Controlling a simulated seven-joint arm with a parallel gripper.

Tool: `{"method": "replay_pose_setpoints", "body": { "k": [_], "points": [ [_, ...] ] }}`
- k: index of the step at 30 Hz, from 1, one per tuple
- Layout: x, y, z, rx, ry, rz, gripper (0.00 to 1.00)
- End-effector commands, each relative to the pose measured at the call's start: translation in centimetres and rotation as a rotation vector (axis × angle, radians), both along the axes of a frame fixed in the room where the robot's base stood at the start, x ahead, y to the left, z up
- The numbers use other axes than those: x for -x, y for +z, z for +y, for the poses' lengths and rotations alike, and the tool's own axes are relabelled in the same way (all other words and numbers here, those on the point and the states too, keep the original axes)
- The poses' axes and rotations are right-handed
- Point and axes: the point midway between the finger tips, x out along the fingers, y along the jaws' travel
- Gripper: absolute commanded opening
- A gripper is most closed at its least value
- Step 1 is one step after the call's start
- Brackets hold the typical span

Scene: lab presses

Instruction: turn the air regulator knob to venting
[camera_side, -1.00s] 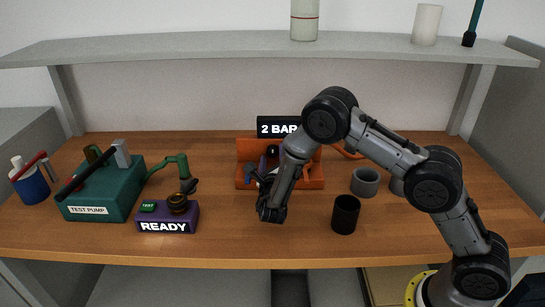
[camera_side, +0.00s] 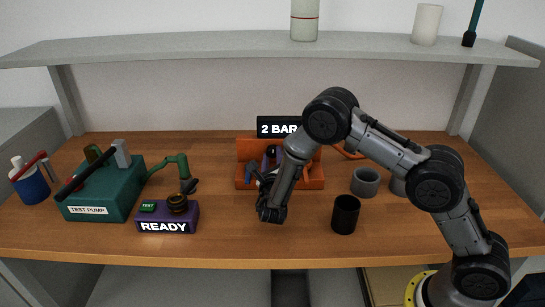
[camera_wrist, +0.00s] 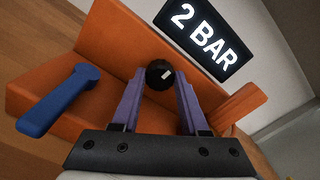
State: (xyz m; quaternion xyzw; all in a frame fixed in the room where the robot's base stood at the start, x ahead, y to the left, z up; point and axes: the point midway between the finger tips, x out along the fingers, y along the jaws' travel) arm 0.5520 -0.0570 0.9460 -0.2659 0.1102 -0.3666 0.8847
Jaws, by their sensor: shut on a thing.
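The air regulator is an orange housing (camera_side: 313,183) on the bench, also seen in the wrist view (camera_wrist: 122,40). Its black round knob (camera_wrist: 159,74) carries a short white mark, which points up and to the right in the wrist view. The knob's dark top (camera_side: 271,149) shows in the side view. My gripper (camera_wrist: 160,80) has purple fingers, one on each side of the knob, and is shut on it. The display (camera_wrist: 206,35) above reads 2 BAR, also in the side view (camera_side: 277,127). My wrist hides part of the housing in the side view.
A blue lever (camera_wrist: 57,100) sits on the housing left of my gripper. A black cup (camera_side: 345,215) and a grey ring-like cup (camera_side: 365,182) stand to the right. A green test pump (camera_side: 105,195) and a purple READY box (camera_side: 168,217) stand left. A shelf (camera_side: 200,50) runs above.

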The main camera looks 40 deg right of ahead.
Motion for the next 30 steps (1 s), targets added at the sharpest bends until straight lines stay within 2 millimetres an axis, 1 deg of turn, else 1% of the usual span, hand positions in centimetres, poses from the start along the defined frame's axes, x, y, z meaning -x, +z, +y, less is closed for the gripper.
{"method": "replay_pose_setpoints", "body": {
  "k": [8,30],
  "points": [
    [0.06,0.01,0.01,-0.153,0.000,-0.153,0.00],
    [0.12,0.01,-0.02,-0.651,0.000,-0.651,0.00]
  ]
}}
